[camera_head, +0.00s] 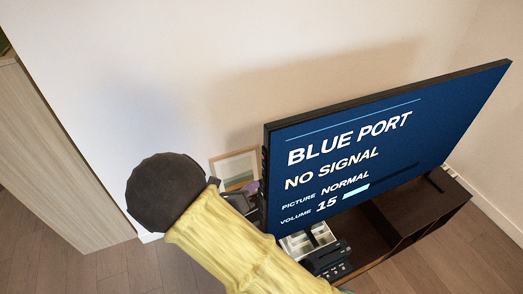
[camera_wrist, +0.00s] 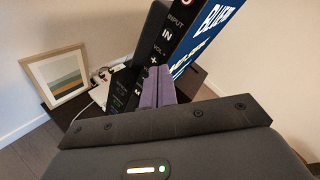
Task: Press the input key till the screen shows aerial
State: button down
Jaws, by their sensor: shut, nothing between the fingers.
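The television (camera_head: 380,150) stands on a low dark cabinet. Its blue screen reads "BLUE PORT", "NO SIGNAL", "PICTURE NORMAL" and "VOLUME 15". In the wrist view, the screen (camera_wrist: 205,40) is seen at a steep angle beside a black side panel. The panel carries a column of keys; the input key (camera_wrist: 166,35) is marked "IN" under the label "INPUT", with a "+" volume key (camera_wrist: 153,60) below. My gripper (camera_wrist: 158,71) has purple fingers, shut and empty, with tips just below the "+" key in the picture. I cannot tell whether they touch the panel. The lower keys are partly hidden.
A framed picture (camera_wrist: 57,78) stands on the cabinet to the left of the panel. A pale divided tray (camera_head: 297,245) and a dark box with knobs (camera_head: 328,260) sit before the screen. A wooden unit (camera_head: 50,160) stands at far left. The wall rises close behind.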

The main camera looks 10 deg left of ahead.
aim_at(264, 167)
jog(key=s+a+r+n+t+y+p, duration=0.1)
jog(key=a+r+n+t+y, duration=0.1)
jog(key=a+n, duration=0.3)
jog(key=a+t+y, duration=0.1)
jog(key=a, duration=0.2)
jog(key=shift+s+y, duration=0.3)
jog(key=shift+s, duration=0.05)
jog(key=shift+d+r, duration=0.1)
jog(key=w+d+b, duration=0.1)
jog(key=w+d, duration=0.3)
jog(key=d, duration=0.3)
jog(key=shift+w+d, duration=0.25)
jog(key=shift+w, duration=0.1)
jog(key=shift+d, duration=0.1)
dwell(1.3)
jog(key=shift+w+d, duration=0.15)
jog(key=shift+d, duration=0.1)
